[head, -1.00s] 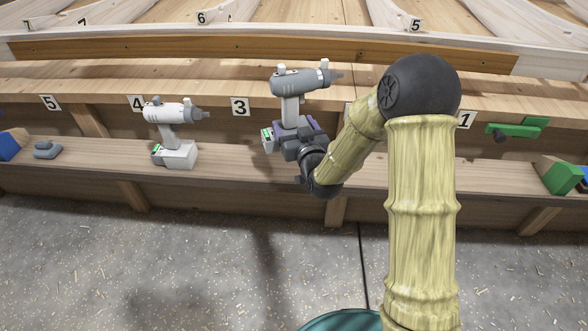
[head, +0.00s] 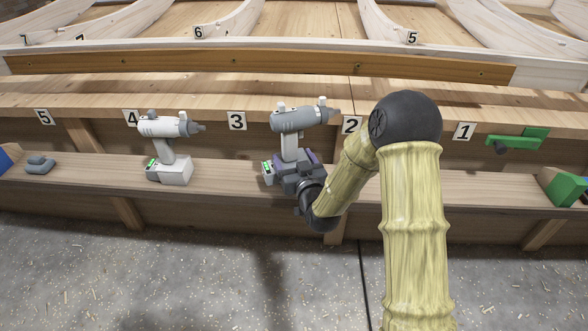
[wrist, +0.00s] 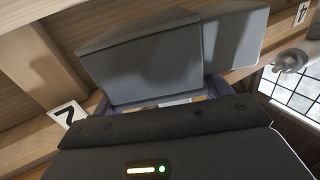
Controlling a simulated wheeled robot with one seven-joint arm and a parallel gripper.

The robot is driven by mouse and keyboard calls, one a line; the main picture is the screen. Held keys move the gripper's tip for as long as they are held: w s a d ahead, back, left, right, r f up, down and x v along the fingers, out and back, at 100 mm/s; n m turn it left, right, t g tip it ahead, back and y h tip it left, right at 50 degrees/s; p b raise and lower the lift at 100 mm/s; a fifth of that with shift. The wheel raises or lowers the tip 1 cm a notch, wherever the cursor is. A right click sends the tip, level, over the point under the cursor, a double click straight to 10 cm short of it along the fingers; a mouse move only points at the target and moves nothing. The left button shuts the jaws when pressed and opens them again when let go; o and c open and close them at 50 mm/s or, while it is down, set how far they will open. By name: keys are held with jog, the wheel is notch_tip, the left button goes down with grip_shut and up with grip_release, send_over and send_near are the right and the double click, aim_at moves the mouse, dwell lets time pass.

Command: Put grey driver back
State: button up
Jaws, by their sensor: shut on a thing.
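The grey driver (head: 299,121) is upright in my gripper (head: 297,171), its nose pointing right. It is at the shelf between the number 3 and number 2 labels. My gripper is shut on its lower part, and the fingers hide much of its base. In the wrist view the driver's grey base (wrist: 150,66) fills the space just ahead of my gripper (wrist: 155,103). I cannot tell whether the base touches the shelf (head: 225,175).
A white driver (head: 169,148) stands on the shelf to the left, under label 4. A small grey object (head: 39,165) lies farther left. A green tool (head: 516,140) is at the right, past label 1 (head: 465,131). The shelf between the two drivers is clear.

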jog(key=shift+f+b, duration=0.6)
jog(key=shift+f, duration=0.9)
jog(key=shift+f, duration=0.2)
jog(key=o, duration=1.4)
jog(key=shift+o, duration=0.2)
jog(key=shift+r, duration=0.1)
jog(key=p+v, duration=0.6)
jog(key=v, duration=0.6)
